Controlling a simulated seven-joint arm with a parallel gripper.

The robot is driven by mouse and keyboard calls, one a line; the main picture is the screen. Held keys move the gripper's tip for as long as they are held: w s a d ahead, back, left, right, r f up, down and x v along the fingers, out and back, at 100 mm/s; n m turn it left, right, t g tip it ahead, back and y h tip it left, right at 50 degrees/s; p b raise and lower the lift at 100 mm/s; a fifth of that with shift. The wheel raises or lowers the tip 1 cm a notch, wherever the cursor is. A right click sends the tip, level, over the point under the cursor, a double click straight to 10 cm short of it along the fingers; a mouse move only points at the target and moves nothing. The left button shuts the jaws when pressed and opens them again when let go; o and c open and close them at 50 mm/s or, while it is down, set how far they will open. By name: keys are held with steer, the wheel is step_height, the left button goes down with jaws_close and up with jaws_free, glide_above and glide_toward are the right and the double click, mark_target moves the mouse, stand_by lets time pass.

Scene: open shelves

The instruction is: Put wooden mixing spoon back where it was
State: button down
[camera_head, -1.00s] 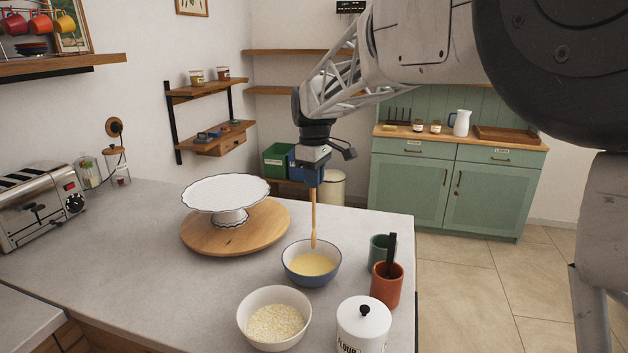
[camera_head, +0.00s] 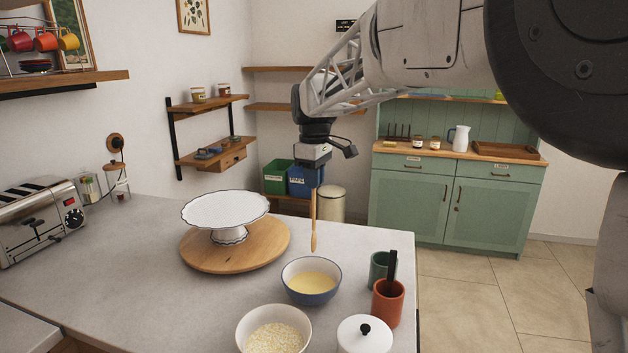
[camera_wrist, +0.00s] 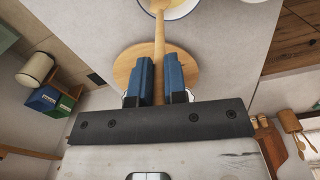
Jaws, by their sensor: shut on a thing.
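The wooden mixing spoon (camera_head: 313,225) hangs upright from my gripper (camera_head: 314,184). Its lower end is above the far rim of the blue bowl (camera_head: 311,296) in the picture, apart from it. In the wrist view my gripper (camera_wrist: 159,80) has its two blue fingers closed on the spoon (camera_wrist: 159,35). The blue bowl holds a pale yellow mixture.
A white cake stand (camera_head: 225,208) on a round wooden board (camera_head: 205,258) stands left of the spoon. A bowl of oats (camera_head: 273,332) and a white lidded canister (camera_head: 364,335) are in front. A toaster (camera_head: 38,225) is at far left. The left counter is mostly clear.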

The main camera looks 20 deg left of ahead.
steer(key=shift+d, duration=0.1)
steer(key=w+d+f, duration=0.1)
steer(key=w+d, duration=0.2)
steer(key=d, duration=0.6)
steer(key=w+d+f, duration=0.1)
steer(key=w+d, duration=0.2)
steer(key=d, duration=0.6)
steer(key=shift+w+d+f, duration=0.15)
steer(key=shift+d+f, duration=0.05)
steer(key=shift+d, duration=0.05)
steer(key=shift+f, duration=0.1)
step_height(320, 180, down, 6)
steer(key=shift+f, duration=2.05)
